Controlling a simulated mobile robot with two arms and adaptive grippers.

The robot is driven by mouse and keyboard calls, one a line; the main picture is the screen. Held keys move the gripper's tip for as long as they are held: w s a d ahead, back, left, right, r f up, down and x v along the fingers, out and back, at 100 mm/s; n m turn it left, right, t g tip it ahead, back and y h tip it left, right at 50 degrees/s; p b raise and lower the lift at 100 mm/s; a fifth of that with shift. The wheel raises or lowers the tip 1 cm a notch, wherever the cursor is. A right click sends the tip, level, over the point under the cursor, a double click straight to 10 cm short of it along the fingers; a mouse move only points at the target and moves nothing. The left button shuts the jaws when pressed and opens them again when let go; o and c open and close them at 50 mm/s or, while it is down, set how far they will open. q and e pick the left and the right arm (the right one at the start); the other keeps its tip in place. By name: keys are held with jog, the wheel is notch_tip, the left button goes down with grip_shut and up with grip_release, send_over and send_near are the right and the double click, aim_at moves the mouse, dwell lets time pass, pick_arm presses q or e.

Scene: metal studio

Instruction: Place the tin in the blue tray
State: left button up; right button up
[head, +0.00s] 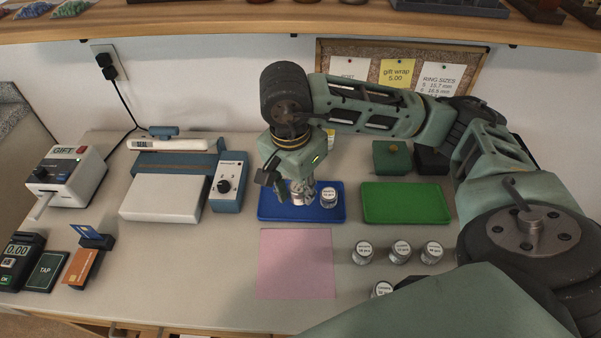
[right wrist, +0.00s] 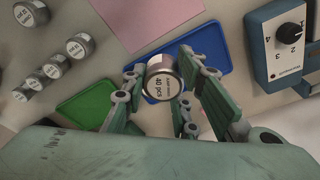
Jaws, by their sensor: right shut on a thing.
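My right gripper (head: 299,194) is shut on a tin (right wrist: 163,85), a small round silver container with a white label reading "40 pcs". In the head view the gripper points down at the left half of the blue tray (head: 268,211), and its fingers partly cover the held tin. I cannot tell whether the held tin touches the tray floor. Another labelled tin (head: 329,197) stands in the right half of the tray. In the right wrist view the blue tray (right wrist: 215,50) lies behind the fingers and the held tin. My left gripper is not in view.
A green tray (head: 405,203) lies empty to the right. Several tins (head: 400,251) stand in front of it. A pink sheet (head: 296,265) lies in front of the blue tray. A sealer (head: 165,197) with a dial box (head: 229,183) stands to the left.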

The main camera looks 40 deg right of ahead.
jog(key=w+d+m+g+p, duration=0.1)
jog(key=d+m, duration=0.5)
jog(key=m, duration=0.6)
jog(key=shift+d+f+m+g+y, duration=0.2)
jog(key=shift+m+g+y, duration=0.1)
jog(key=shift+m, duration=0.1)
jog(key=shift+w+a+f, duration=0.15)
jog(key=shift+w+a, duration=0.15)
jog(key=shift+w, duration=0.05)
grip_shut()
jog(key=p, duration=0.3)
send_over(276, 202)
notch_tip(276, 202, down, 6)
jog(key=shift+d+r, duration=0.1)
jog(key=shift+w+a+f, duration=0.15)
jog(key=shift+a+f, duration=0.05)
jog(key=shift+f, duration=0.05)
jog(key=shift+w+f, duration=0.1)
jog(key=shift+f, duration=0.15)
notch_tip(276, 202, down, 3)
jog(key=shift+f+p, duration=0.1)
jog(key=shift+p, duration=0.3)
jog(key=shift+f, duration=0.3)
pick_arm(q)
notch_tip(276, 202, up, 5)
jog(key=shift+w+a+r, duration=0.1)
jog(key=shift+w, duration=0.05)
